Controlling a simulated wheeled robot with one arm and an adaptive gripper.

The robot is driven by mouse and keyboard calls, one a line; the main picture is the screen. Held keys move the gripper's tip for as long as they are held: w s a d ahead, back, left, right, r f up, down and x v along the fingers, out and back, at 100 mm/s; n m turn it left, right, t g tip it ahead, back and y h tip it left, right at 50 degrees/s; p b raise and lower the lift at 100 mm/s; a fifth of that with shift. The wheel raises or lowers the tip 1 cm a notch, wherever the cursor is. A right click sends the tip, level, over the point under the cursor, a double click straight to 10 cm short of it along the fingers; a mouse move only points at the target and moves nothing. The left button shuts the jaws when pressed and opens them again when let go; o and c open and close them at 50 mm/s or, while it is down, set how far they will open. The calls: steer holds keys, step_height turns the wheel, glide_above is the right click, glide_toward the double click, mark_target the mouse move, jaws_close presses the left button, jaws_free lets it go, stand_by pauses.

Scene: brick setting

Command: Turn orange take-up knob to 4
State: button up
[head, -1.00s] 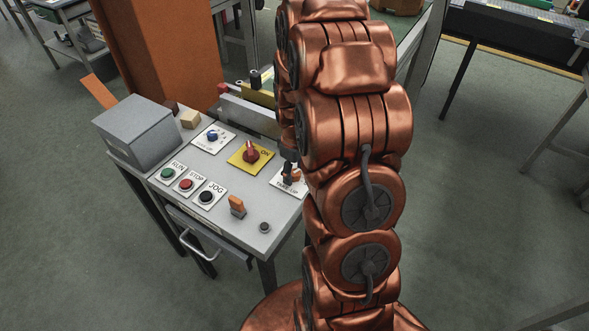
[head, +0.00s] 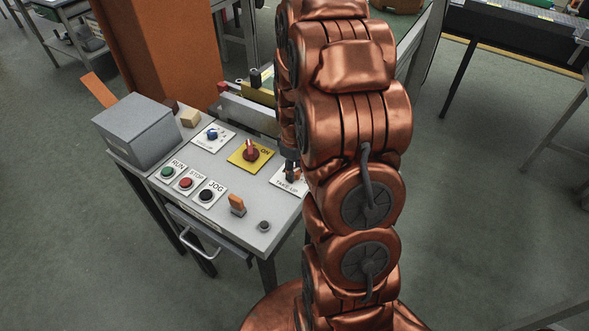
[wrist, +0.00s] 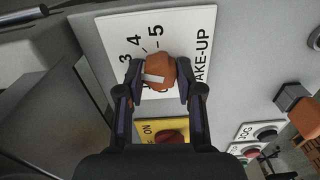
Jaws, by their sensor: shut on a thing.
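The orange take-up knob (wrist: 160,72) stands on a white plate (wrist: 112,30) in the wrist view, with 3, 4 and 5 printed along an arc beside it and TAKE-UP lettering at right. A white pointer mark on the knob points left, toward my left finger, on the low side of the 3. My gripper (wrist: 161,83) is shut on the knob, one finger on each side. The lower part of the scale is hidden by the finger. In the head view the plate (head: 284,184) shows at the panel's right edge, the knob mostly hidden by my gripper and arm.
A red knob on a yellow ON plate (head: 237,157) sits close left of the take-up plate. RUN, STOP and JOG buttons, a blue knob (head: 212,133), an orange switch (head: 237,204) and a grey box (head: 140,132) share the panel.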

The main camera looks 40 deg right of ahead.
mark_target(295, 171)
steer(key=shift+f+b, duration=0.1)
steer(key=shift+b, duration=0.25)
steer(key=m+b, duration=0.2)
steer(key=m, duration=0.1)
steer(key=shift+b, duration=0.4)
steer(key=shift+m+b, duration=1.3)
steer(key=shift+m, duration=0.7)
steer(key=o, duration=1.2)
steer(key=shift+c, duration=0.2)
step_height(295, 171, up, 12)
